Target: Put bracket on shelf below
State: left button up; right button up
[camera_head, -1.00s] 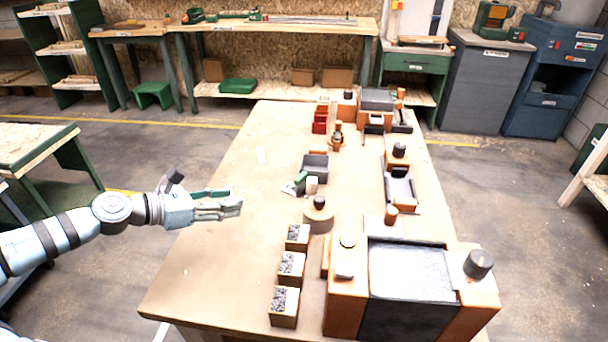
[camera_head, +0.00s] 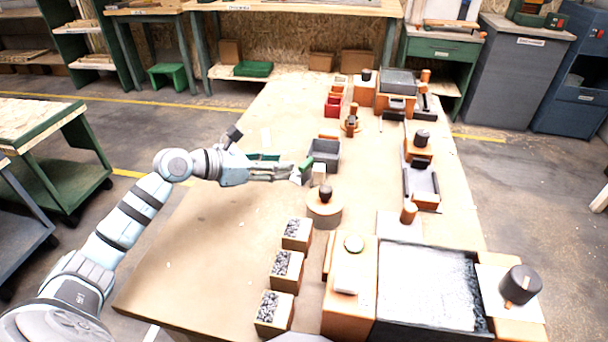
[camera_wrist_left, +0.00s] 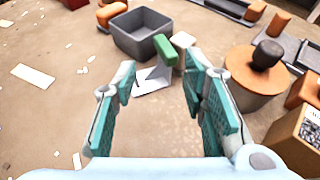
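The bracket is probably the thin silver angled piece (camera_wrist_left: 152,80) lying on the table beside a green block (camera_wrist_left: 165,52) and a dark grey bin (camera_wrist_left: 142,36). In the head view the silver piece (camera_head: 296,178) is partly hidden by my left fingertips. My left gripper (camera_head: 285,170) reaches over the table from the left, with its tips close to that piece. In the wrist view the teal-padded fingers (camera_wrist_left: 162,88) are spread with nothing between them, and the silver piece lies just beyond the tips. No shelf under this table shows. My right gripper is not in view.
A round wooden block with a dark knob (camera_head: 324,205) stands near the fingers. Several small boxes of grey bits (camera_head: 297,234) line the table nearer me. Machines fill the right side. The table's left part (camera_head: 215,240) is mostly clear. The back workbench has a low shelf (camera_head: 285,76).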

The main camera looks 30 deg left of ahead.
aim_at(303, 164)
pick_arm(q)
jog(key=x, duration=0.5)
jog(key=shift+d+b, duration=0.3)
jog(key=shift+d, duration=0.25)
jog(key=shift+s+r, duration=0.1)
jog(key=shift+r, duration=0.05)
grip_shut()
